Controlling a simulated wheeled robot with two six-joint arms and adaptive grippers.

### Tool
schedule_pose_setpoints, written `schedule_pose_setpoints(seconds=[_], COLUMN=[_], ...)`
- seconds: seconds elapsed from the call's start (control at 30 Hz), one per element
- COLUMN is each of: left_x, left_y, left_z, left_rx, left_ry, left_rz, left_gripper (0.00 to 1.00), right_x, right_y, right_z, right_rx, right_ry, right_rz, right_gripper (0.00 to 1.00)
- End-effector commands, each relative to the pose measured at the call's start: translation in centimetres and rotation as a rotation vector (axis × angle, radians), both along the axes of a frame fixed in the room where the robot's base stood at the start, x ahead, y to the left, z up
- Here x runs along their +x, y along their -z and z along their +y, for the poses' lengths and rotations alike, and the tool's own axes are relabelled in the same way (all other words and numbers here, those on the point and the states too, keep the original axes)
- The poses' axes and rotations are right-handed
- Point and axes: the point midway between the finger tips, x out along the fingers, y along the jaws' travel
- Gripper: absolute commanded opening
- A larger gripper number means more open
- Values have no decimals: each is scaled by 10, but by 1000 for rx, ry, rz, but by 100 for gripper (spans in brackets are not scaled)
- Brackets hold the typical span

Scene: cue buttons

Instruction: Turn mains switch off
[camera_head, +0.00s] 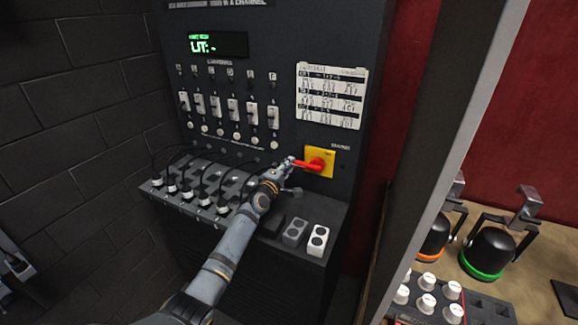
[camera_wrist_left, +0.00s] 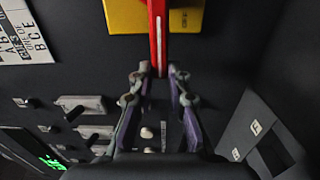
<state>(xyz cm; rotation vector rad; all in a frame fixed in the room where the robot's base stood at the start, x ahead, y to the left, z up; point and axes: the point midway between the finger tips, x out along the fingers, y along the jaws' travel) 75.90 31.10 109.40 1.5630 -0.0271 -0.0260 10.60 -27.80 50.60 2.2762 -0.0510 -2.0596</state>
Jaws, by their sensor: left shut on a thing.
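The mains switch is a red rotary handle (camera_head: 310,164) on a yellow square plate (camera_head: 321,174) on the dark panel. In the head view its handle points left. In the left wrist view the red handle (camera_wrist_left: 157,35) stands in front of the yellow plate (camera_wrist_left: 185,16) and runs down between the fingertips. My left gripper (camera_head: 287,166) is at the handle's free end; in the left wrist view the gripper (camera_wrist_left: 158,78) is shut on it. The fingers hide the handle's tip in the head view. My right gripper is not in view.
A row of sliders (camera_head: 215,106) and a lit green display (camera_head: 217,44) are on the panel. A label sheet (camera_head: 331,95) hangs above the switch. Plugs with black cables (camera_head: 188,191) and socket blocks (camera_head: 317,240) sit on the ledge below. Lamps (camera_head: 488,250) stand at the right.

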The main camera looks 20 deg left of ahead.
Motion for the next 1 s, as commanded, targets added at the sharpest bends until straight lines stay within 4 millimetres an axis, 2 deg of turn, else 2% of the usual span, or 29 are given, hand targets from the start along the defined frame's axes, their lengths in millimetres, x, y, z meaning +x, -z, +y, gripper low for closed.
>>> schedule_pose_setpoints(seconds=[0.4, 0.43, 0.6, 0.87, 1.0], left_x=[0, 0, 0, 0, -10], left_y=[2, 2, 2, 1, 2], left_z=[-1, -1, -1, 0, 1], left_rx=[-11, -11, -9, -8, -4], left_ry=[1, 1, 1, 0, 1], left_rz=[2, 2, 2, 1, 2], left_gripper=[0, 19, 40, 40, 40], right_x=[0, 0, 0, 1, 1], right_y=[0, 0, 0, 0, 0], right_z=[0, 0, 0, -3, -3], right_rx=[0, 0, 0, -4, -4], right_ry=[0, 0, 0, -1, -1], right_rz=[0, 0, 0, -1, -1], right_gripper=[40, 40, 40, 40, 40])
